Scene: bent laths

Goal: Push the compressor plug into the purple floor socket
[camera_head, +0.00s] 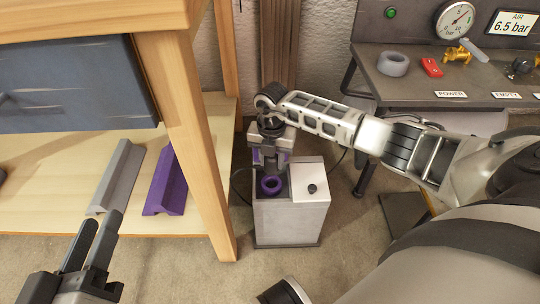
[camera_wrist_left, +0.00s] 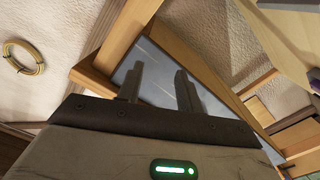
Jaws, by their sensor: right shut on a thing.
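The purple ring-shaped floor socket (camera_head: 271,185) sits in the open left part of a grey floor box (camera_head: 290,222). My right gripper (camera_head: 270,165) points down just above and behind the ring in the head view. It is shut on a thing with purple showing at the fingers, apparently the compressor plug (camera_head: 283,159). The plug is mostly hidden by the fingers, and I cannot tell whether it touches the socket. My left gripper (camera_head: 94,229) is open and empty at the lower left; its spread fingers also show in the left wrist view (camera_wrist_left: 160,75).
A wooden bench (camera_head: 190,140) stands left of the box, with grey (camera_head: 118,178) and purple (camera_head: 167,185) angled blocks on its lower shelf. A dark metal table (camera_head: 430,88) with a gauge (camera_head: 455,20) stands at right. Black cable runs beside the box.

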